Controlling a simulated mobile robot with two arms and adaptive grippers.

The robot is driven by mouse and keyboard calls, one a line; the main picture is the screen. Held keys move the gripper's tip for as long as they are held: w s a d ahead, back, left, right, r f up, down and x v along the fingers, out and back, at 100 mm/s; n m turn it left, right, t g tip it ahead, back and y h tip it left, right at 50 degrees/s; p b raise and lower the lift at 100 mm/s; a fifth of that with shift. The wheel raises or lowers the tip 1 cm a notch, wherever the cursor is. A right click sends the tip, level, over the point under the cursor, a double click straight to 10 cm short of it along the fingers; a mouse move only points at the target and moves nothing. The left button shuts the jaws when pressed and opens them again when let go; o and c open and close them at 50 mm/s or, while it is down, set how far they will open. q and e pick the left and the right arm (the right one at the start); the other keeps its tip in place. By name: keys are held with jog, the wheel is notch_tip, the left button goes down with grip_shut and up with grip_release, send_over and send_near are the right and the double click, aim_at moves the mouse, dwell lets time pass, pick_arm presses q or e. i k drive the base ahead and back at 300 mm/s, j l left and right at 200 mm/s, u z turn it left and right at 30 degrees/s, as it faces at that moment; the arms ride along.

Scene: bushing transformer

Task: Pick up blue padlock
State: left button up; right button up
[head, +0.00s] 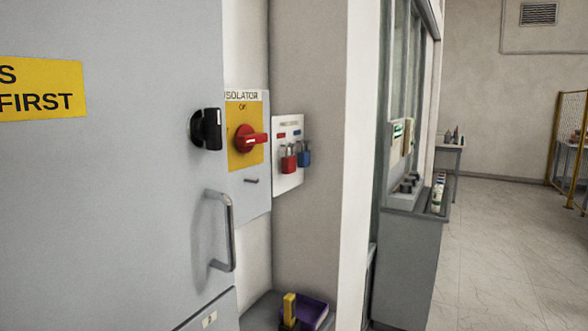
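The blue padlock (304,158) hangs on a small white board (288,180) on the wall, right of the isolator panel. A red padlock (288,164) hangs just left of it on the same board. Both hang upright below small labels. Neither of my grippers shows in the head view.
The isolator panel (247,165) has a red rotary handle (250,139). A grey cabinet door (120,200) with a black knob (206,129) and a bar handle (228,232) fills the left. Below, a shelf holds a purple tray (318,312) and a yellow object (289,309). Floor (500,250) at right is open.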

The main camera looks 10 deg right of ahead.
aim_at(304, 157)
jog(key=i+l, duration=0.45)
jog(key=l, duration=0.15)
jog(key=i, duration=0.45)
